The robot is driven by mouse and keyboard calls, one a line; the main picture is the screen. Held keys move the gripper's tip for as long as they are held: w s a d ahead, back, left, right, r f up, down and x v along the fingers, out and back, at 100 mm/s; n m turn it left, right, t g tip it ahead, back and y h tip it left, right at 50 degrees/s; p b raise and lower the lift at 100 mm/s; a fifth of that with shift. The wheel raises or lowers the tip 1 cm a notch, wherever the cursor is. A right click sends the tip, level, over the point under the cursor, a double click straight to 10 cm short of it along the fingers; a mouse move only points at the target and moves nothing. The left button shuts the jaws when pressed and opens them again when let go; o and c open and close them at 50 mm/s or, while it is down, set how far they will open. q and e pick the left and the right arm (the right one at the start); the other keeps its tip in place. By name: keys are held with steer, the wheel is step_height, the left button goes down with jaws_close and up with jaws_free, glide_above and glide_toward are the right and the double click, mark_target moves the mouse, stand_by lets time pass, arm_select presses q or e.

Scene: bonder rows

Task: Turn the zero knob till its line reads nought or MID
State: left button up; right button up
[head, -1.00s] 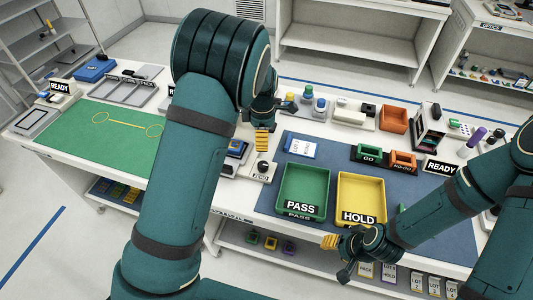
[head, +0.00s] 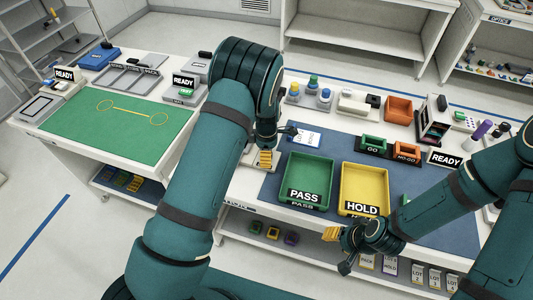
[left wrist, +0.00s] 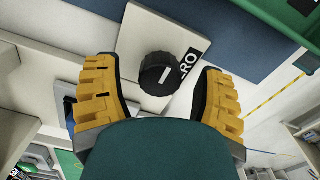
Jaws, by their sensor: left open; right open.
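My left gripper (left wrist: 158,76) is open. Its yellow-padded fingers stand on either side of the knob, with a gap at each side. I cannot read any scale marks. In the head view my left gripper (head: 265,158) hides the knob. My right gripper (head: 338,238) is open and empty near the bench's front edge.
A green PASS tray (head: 327,164) and a yellow HOLD tray (head: 386,177) stand right of my left gripper on the blue mat (head: 430,220). Behind are bottles (head: 312,84) and an orange bin (head: 398,108). A green-topped table (head: 80,125) is at the left.

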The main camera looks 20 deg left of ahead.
arm_select(q)
jaws_close()
steer(key=shift+m, duration=0.3)
steer(key=m+b, duration=0.1)
steer(key=m, duration=0.4)
steer(key=shift+f+b, duration=0.15)
steer(key=shift+b, duration=0.2)
steer(key=m+b, duration=0.1)
steer(key=m, duration=0.5)
steer(key=shift+m+b, duration=0.4)
steer(key=m+b, duration=0.1)
steer(key=m, duration=0.4)
steer(key=m+b, duration=0.1)
steer(key=m, duration=0.5)
steer(key=shift+m, duration=0.3)
steer(key=shift+d, duration=0.1)
